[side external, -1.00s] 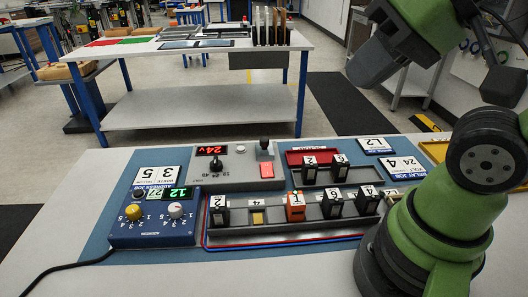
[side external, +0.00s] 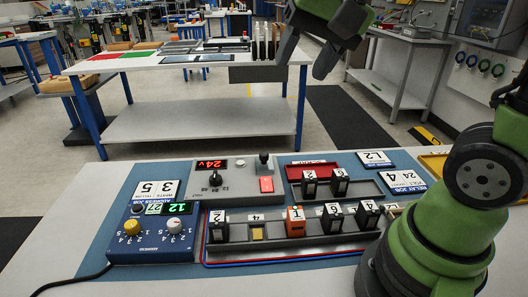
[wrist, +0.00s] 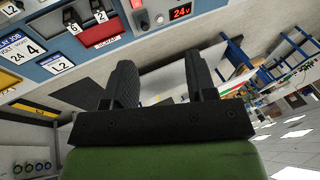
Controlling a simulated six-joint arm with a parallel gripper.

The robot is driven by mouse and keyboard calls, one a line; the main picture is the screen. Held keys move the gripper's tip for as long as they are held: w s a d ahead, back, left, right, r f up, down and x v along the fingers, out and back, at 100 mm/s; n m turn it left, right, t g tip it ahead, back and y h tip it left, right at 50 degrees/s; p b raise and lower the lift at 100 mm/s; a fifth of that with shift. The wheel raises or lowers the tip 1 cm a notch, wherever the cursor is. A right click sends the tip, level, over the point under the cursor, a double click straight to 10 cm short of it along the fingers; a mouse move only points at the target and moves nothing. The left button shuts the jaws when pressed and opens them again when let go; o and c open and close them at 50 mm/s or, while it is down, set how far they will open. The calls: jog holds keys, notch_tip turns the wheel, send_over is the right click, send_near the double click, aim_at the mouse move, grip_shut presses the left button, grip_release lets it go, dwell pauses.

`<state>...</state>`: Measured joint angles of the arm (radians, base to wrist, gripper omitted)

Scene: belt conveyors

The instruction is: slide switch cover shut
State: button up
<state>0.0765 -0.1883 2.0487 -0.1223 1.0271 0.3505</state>
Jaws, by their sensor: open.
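A grey control box (side external: 228,184) with a red "24v" display stands on the blue mat at the table's middle. It carries a dial, a small toggle, a dark knob (side external: 264,158) and a red square (side external: 266,185). I cannot tell which part is the switch cover or how far it is slid. My gripper (side external: 303,62) is raised at the top of the side view, behind and well above the box, touching nothing visible. In the wrist view my gripper (wrist: 163,85) has its two dark fingers apart with nothing between them. The box's display and red square also show there (wrist: 181,12).
A blue device (side external: 155,232) with yellow and white knobs stands left of the box. A rack (side external: 290,232) of black and orange relays lies in front. The white table front is clear.

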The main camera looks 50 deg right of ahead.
jog(key=w+d+f+m+g, duration=0.2)
jog(key=w+d+f+m, duration=0.25)
jog(key=w, duration=0.45)
jog(key=m+g+h, duration=0.1)
jog(key=m+g, duration=0.2)
jog(key=m, duration=0.2)
send_near(264, 154)
notch_tip(264, 154, down, 9)
jog(key=shift+s+f, duration=0.1)
